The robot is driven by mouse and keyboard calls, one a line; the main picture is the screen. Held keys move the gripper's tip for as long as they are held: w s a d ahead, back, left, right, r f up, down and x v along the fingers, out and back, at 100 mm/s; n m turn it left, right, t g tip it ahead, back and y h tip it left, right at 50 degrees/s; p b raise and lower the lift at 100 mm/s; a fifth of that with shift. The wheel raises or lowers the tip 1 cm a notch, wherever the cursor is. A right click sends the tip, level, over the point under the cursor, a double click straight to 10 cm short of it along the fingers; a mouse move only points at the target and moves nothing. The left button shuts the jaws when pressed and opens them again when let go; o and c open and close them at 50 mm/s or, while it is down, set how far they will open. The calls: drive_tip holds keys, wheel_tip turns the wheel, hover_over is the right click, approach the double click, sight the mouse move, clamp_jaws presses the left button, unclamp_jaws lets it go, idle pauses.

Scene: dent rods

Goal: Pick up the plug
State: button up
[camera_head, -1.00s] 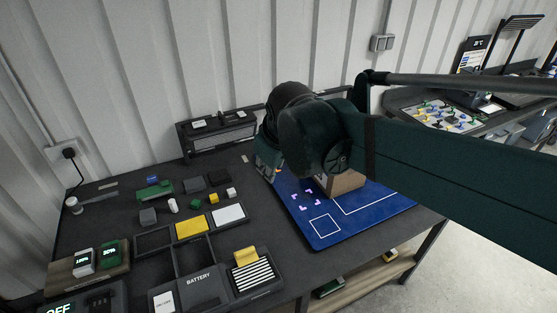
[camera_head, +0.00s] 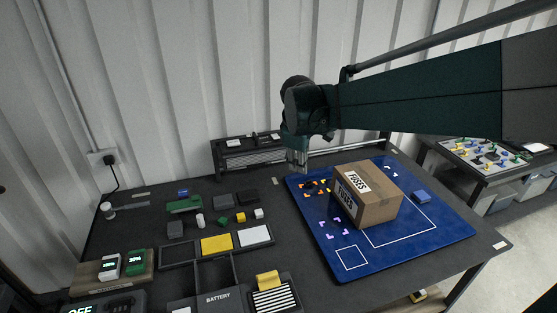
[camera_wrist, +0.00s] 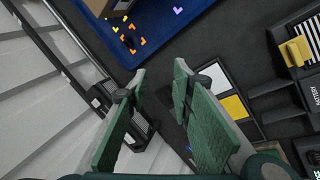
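A black plug (camera_head: 109,159) sits in the white wall socket at the far left of the head view, with its cord hanging down. A small dark piece (camera_wrist: 129,41) stands among orange marks on the blue mat in the wrist view; I cannot tell whether it is a plug too. My gripper (camera_head: 299,166) hangs near the mat's back left corner, well to the right of the wall plug. In the wrist view, the green-padded fingers of my gripper (camera_wrist: 160,72) are apart with nothing between them.
A cardboard FUSES box (camera_head: 368,195) stands on the blue mat (camera_head: 435,225), with a small blue block (camera_head: 421,196) at right. A black rack (camera_head: 245,150) is at the back edge. Trays, including a yellow panel (camera_head: 216,244), and several small blocks fill the left.

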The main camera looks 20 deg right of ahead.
drive_tip(key=w+d+f+n+g+h, duration=0.1)
drive_tip(key=w+d+f+n, duration=0.15)
drive_tip(key=w+f, duration=0.35)
drive_tip(key=w+d+f+n+g, duration=0.1)
drive_tip(key=w+d+f+n, duration=0.2)
drive_tip(key=w, duration=0.6)
drive_tip(key=n+g+h, duration=0.1)
drive_tip(key=n+g, duration=0.1)
drive_tip(key=n, duration=0.2)
approach(309, 181)
drive_tip(key=shift+d+f+b, duration=0.15)
drive_tip(key=shift+f+b, duration=0.2)
drive_tip(key=shift+b, duration=0.05)
drive_tip(key=shift+x, duration=1.3)
drive_tip(key=shift+w+d, duration=0.1)
drive_tip(key=shift+x, duration=2.55)
drive_tip(key=shift+w, duration=0.1)
drive_tip(key=shift+c, duration=0.5)
